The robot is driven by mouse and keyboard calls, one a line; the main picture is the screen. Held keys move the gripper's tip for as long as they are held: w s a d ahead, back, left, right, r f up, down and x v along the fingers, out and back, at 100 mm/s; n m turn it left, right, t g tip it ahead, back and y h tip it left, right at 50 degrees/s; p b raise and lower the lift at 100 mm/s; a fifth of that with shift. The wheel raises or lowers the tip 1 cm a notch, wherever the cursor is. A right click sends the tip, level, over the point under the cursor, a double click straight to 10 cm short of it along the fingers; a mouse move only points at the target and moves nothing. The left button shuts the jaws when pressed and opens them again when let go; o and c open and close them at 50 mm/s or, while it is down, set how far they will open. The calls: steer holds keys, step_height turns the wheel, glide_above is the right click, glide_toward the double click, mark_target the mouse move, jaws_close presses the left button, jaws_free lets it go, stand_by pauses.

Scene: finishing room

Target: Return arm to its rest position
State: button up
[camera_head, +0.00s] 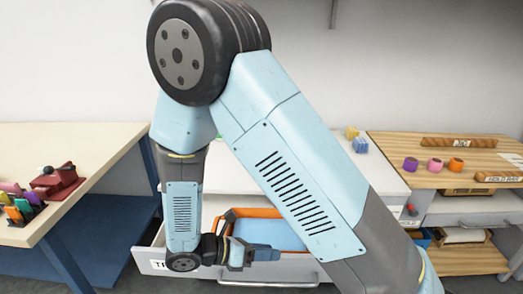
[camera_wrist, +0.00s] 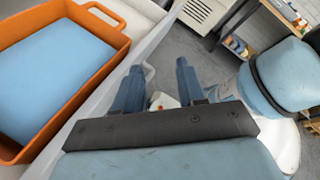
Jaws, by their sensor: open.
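My arm (camera_head: 290,165) reaches across the middle of the head view, folded down toward an open drawer (camera_head: 157,262). My gripper (camera_head: 262,254) is at the front of the drawer in that view. In the wrist view my gripper (camera_wrist: 158,85) has its two fingers apart with nothing held between them. An orange tray (camera_wrist: 122,45) with a light blue bottom lies beside the fingers on the left of the wrist view. The tray (camera_head: 228,217) also shows inside the drawer, partly hidden by my arm.
A wooden table (camera_head: 75,135) with colored items stands at left. At right a wooden-topped counter (camera_head: 400,150) holds several colored rings and labelled wooden bars. Small yellow and blue blocks (camera_head: 360,145) lie on the white counter behind my arm. The drawer edge is close to my gripper.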

steer(key=w+d+r+m+g+y, duration=0.2)
steer(key=d+r+m+g+y, duration=0.2)
steer(key=d+r+m+y, duration=0.8)
steer(key=s+d+r+m+t, duration=0.3)
steer(key=d+r+m, duration=0.2)
steer(key=r+m, duration=0.3)
steer(key=s+d+r+m+t+y, duration=0.1)
steer(key=s+d+r+m+t, duration=0.2)
steer(key=r, duration=0.7)
steer(key=d+m, duration=0.2)
steer(key=m, duration=0.2)
steer(key=shift+s+d+r+m+y, duration=0.15)
steer(key=shift+d+r+m+y, duration=0.15)
steer(key=shift+r+m, duration=0.1)
